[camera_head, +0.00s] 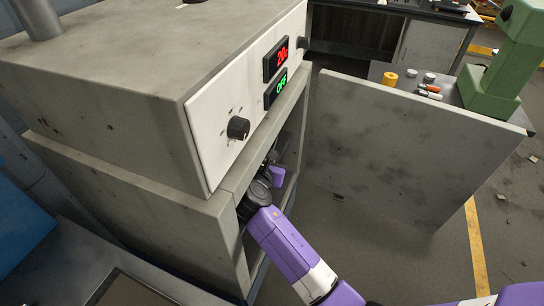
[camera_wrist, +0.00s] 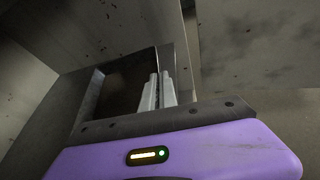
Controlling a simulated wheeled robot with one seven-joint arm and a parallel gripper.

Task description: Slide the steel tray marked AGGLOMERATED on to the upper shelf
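My gripper (camera_wrist: 160,78) reaches through the open front of the grey oven. In the wrist view its two pale fingers stand close together, with a thin upright edge of a dark, shallow steel tray (camera_wrist: 90,98) between them. The fingers look shut on that edge. No AGGLOMERATED mark is legible on the tray. In the head view my arm enters the oven opening below the control panel, and the fingers and tray are hidden there. The upper shelf cannot be made out clearly.
The oven (camera_head: 110,80) has a white panel (camera_head: 240,110) with a knob and red and green displays. Its door (camera_head: 400,145) stands wide open to the right. A bench with small jars (camera_head: 391,79) and a green machine (camera_head: 500,65) stands behind. A dark flat item (camera_head: 118,292) lies lower left.

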